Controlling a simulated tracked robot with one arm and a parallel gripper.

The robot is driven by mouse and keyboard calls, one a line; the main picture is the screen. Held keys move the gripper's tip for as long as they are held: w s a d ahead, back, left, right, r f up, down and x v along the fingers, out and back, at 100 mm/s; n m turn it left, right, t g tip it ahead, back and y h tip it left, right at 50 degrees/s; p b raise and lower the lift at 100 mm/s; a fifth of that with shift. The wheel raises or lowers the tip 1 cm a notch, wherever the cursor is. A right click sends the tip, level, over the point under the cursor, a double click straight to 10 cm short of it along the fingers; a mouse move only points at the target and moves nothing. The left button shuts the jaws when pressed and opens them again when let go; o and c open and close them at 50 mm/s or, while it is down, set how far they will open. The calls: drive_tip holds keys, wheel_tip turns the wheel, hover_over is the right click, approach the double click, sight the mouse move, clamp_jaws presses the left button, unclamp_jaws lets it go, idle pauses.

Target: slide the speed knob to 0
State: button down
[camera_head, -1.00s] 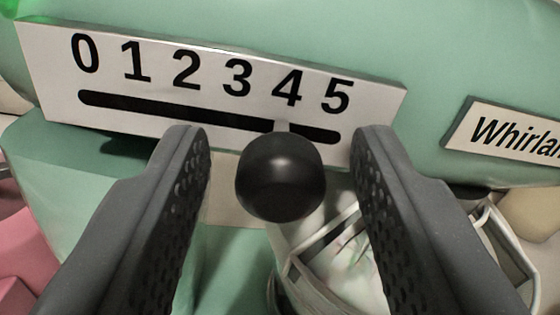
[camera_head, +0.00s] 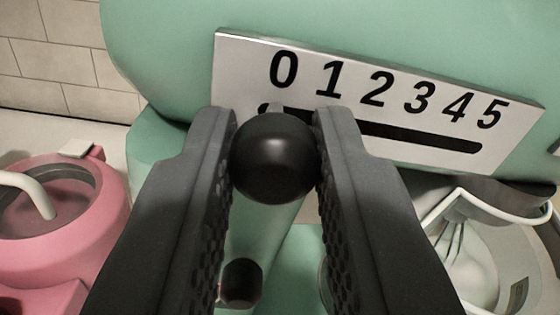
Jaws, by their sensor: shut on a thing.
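The speed knob (camera_head: 273,158) is a round black ball in front of a slotted white scale plate (camera_head: 235,65) numbered 0 to 5. My gripper (camera_head: 275,140) is shut on the knob, with one dark finger against each side. The knob's stem shows just above the ball, near the left end of the black slot (camera_head: 420,138), below and close to the 0. The knob and fingers hide part of the slot's left half, so the exact stem position is hard to tell.
The plate is on a mint green mixer (camera_head: 160,50). A wire whisk (camera_head: 455,245) and a pale bowl (camera_head: 510,265) are at lower right. A pink appliance (camera_head: 95,215) with a white handle stands at left on a light counter. A tiled wall (camera_head: 50,60) is behind.

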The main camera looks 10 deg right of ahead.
drive_tip(key=shift+a+r, duration=0.1)
drive_tip(key=shift+a, duration=0.15)
drive_tip(key=c, duration=1.3)
unclamp_jaws()
drive_tip(key=shift+a, duration=0.1)
drive_tip(key=shift+s, duration=0.3)
drive_tip(key=s, duration=0.4)
drive_tip(key=s+b, duration=0.1)
drive_tip(key=s, duration=0.3)
drive_tip(key=s+b, duration=0.1)
drive_tip(key=s, duration=0.4)
drive_tip(key=shift+s+d, duration=0.1)
drive_tip(key=shift+d, duration=0.2)
